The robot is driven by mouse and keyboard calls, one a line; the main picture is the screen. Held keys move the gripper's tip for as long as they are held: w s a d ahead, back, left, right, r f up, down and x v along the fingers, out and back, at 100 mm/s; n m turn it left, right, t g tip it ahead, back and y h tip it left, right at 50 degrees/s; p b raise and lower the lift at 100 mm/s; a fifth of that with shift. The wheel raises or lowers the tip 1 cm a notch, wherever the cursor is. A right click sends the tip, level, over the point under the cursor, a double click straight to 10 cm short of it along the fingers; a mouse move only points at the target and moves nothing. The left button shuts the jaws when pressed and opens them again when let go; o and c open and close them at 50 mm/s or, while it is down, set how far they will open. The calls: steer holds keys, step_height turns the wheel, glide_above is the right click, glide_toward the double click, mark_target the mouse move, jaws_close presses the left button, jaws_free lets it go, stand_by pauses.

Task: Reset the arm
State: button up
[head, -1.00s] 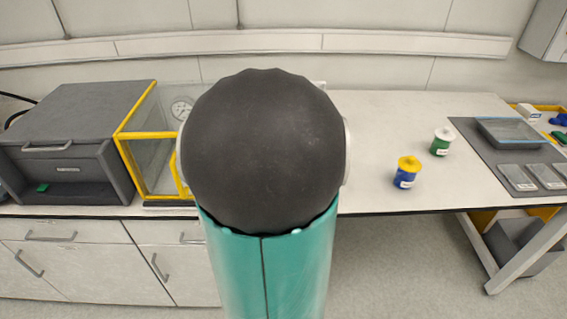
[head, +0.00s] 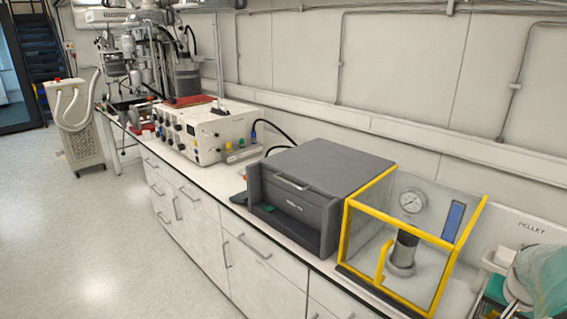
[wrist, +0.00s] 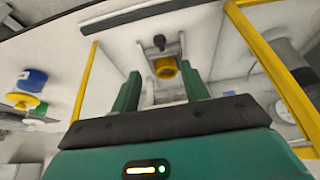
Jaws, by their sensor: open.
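My gripper (wrist: 162,80) shows in the wrist view with its two green fingers spread apart. A round yellow part (wrist: 165,68) with a dark knob above it lies in the gap between the fingers as seen from the wrist. It looks to be beyond the fingertips, and I see no contact. A teal and white part of my arm (head: 541,280) shows at the lower right corner of the head view. The gripper itself cannot be made out in the head view.
A clear box with a yellow frame (head: 383,290) and a gauge (head: 412,201) stands on the bench, beside a grey drawer unit (head: 318,178). A white instrument (head: 205,132) stands farther left. Blue (wrist: 33,79) and yellow-topped (wrist: 22,101) containers show in the wrist view.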

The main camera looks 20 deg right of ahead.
steer(key=w+a+r+n+t+y, duration=0.1)
steer(key=w+a+r+n, duration=0.15)
steer(key=w+a, duration=0.45)
steer(key=w+a+r+n+t+y, duration=0.1)
steer(key=w+a+r+n+t, duration=0.2)
steer(key=a, duration=0.8)
steer(key=s+a+r+n+y, duration=0.1)
steer(key=a+n, duration=0.2)
steer(key=a, duration=0.8)
steer(key=s+a+r+n+y, duration=0.1)
steer(key=a+n, duration=0.3)
steer(key=a, duration=0.8)
steer(key=shift+s+a+r, duration=0.15)
steer(key=shift+s+r, duration=0.05)
steer(key=shift+r, duration=0.1)
steer(key=shift+c, duration=1)
steer(key=shift+d, duration=0.2)
